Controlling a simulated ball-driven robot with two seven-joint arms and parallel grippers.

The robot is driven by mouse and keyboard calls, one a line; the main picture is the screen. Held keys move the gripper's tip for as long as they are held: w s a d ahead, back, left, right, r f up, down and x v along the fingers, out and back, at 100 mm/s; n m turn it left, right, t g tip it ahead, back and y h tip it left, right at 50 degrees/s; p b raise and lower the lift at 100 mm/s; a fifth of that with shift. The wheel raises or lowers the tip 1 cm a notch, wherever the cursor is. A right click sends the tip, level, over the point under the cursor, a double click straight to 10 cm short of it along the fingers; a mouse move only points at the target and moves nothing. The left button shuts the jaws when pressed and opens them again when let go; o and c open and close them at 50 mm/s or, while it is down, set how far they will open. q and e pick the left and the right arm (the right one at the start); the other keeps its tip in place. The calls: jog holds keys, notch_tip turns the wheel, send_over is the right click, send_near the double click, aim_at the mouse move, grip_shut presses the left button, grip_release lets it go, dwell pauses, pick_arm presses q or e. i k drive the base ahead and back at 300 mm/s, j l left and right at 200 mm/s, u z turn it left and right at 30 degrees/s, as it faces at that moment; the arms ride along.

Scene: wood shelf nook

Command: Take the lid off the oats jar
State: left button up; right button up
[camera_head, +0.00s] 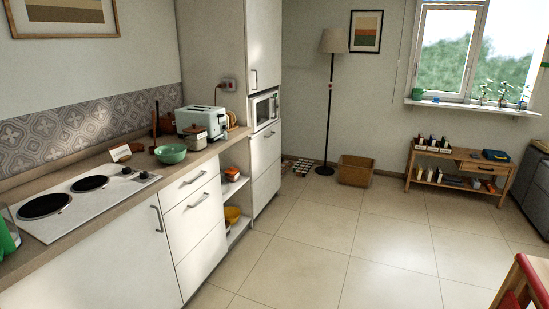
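A small jar (197,140) with a brown lid on top stands on the wooden counter in front of the toaster. It is small in the view and I cannot read a label, so I cannot tell for certain that it is the oats jar. Neither of my grippers shows in the head view.
A green bowl (171,154) and a silver toaster (201,120) stand close to the jar. The hob (92,198) lies nearer on the counter (142,180). A cardboard box (355,171) stands on the far floor. The tiled floor (330,235) is mostly clear.

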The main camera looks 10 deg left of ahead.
aim_at(194, 129)
jog(key=i+u, duration=0.25)
jog(key=i, duration=0.25)
jog(key=i+u, duration=0.25)
jog(key=i, duration=0.2)
jog(key=i+l+u, duration=0.25)
jog(key=i, duration=0.2)
jog(key=i+l+u, duration=0.3)
jog(key=i, duration=0.2)
jog(key=i+l+u, duration=0.25)
jog(key=i, duration=0.15)
